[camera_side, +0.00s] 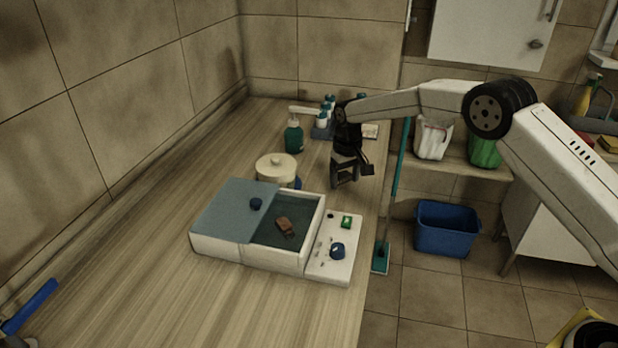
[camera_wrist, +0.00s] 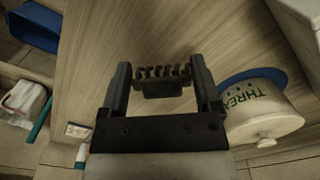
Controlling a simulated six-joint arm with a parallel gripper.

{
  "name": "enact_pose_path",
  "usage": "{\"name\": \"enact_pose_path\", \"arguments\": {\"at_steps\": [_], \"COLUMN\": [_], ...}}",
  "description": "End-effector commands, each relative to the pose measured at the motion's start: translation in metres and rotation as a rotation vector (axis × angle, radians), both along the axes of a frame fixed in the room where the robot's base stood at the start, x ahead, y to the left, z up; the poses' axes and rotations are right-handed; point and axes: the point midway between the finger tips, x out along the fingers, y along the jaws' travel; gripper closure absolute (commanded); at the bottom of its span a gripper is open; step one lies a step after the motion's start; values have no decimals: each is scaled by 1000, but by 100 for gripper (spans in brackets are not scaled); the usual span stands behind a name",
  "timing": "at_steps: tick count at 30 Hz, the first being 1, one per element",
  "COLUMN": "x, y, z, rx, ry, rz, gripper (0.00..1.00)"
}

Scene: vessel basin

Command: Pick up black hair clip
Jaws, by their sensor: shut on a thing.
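The black hair clip (camera_wrist: 163,80) shows in the wrist view as a dark toothed piece between my two fingers. My gripper (camera_wrist: 162,76) is shut on it, one finger at each end. In the side view, my gripper (camera_side: 346,182) points down near the right edge of the counter, behind the basin. The clip is too small and dark there to tell from the fingers. I cannot tell exactly how high it is above the wood.
An open-topped basin (camera_side: 203,246) with a sliding grey lid and a brown item in its water stands in front. A cream lidded pot (camera_side: 275,168), also in the wrist view (camera_wrist: 262,118), and a green pump bottle (camera_side: 293,136) stand to the left.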

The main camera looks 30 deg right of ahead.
Motion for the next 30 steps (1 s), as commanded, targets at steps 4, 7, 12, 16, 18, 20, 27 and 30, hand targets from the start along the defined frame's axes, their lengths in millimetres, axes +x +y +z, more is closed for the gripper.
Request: {"name": "enact_pose_path", "arguments": {"at_steps": [4,7,12,16,18,20,27,30], "x": [-8,-16,-32,-44,-52,-60,-91,-104], "y": [0,-1,-1,-2,-2,-2,-3,-4], "z": [14,23,41,57,66,68,81,87], "rx": [0,0,0,0,0,0,0,0], "ry": [-2,-2,-2,-3,-3,-2,-2,-2], "rz": [0,0,0,0,0,0,0,0], "gripper": [74,74,74,74,74,74,74,74]}}
